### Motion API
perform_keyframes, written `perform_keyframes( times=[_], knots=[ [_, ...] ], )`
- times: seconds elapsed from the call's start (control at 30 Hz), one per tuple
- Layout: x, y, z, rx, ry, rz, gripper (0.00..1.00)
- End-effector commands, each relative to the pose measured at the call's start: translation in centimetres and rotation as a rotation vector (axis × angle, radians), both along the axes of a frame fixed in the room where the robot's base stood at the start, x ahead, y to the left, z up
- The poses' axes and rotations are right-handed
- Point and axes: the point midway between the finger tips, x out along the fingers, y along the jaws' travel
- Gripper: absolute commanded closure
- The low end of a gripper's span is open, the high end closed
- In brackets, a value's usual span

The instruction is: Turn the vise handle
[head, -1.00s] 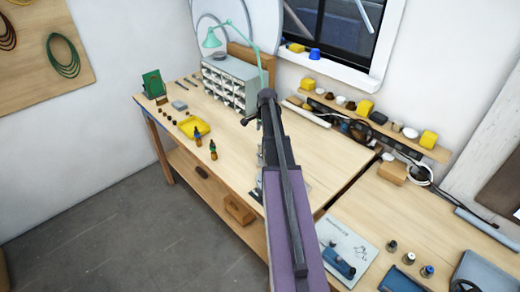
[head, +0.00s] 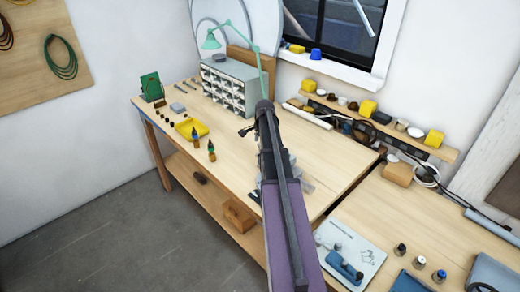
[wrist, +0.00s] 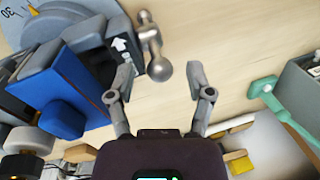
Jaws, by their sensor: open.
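In the wrist view the vise handle (wrist: 152,45) is a grey metal bar with rounded ends. It lies beside a dark vise jaw block with a white arrow (wrist: 122,45). The vise (wrist: 70,85) fills the left side, with blue and grey parts and a scale marked 30. My gripper (wrist: 160,78) is open, its fingers on either side of the handle's near ball end. I cannot tell whether either finger touches it. In the head view my arm (head: 275,170) covers most of the area around the gripper, and I cannot make out the handle there.
A grey drawer cabinet (head: 232,84) and a green lamp (head: 211,42) stand at the back of the bench. A yellow tray (head: 192,128) and small bottles (head: 211,150) lie left of my arm. Bare wooden bench top (head: 335,165) shows to the right.

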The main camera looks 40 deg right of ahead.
Motion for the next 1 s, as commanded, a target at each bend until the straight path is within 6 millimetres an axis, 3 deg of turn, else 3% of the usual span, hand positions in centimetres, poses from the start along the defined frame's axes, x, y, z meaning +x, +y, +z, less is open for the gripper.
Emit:
perform_keyframes(
  times=[0.2, 0.63, 0.67, 0.87, 0.9, 1.0],
  knots=[
    [0.21, -0.03, -1.18, 0.000, 0.000, 0.000, 0.33],
    [0.23, -0.06, -1.31, 0.000, 0.000, -0.001, 0.33],
    [0.21, -0.11, -1.31, 0.000, 0.000, -0.001, 0.36],
    [0.19, -0.11, -1.31, 0.000, 0.000, -0.001, 0.95],
    [0.19, -0.11, -1.31, 0.000, 0.000, -0.001, 1.00],
    [0.19, -0.10, -1.32, 0.000, 0.001, -0.001, 1.00]
  ],
)
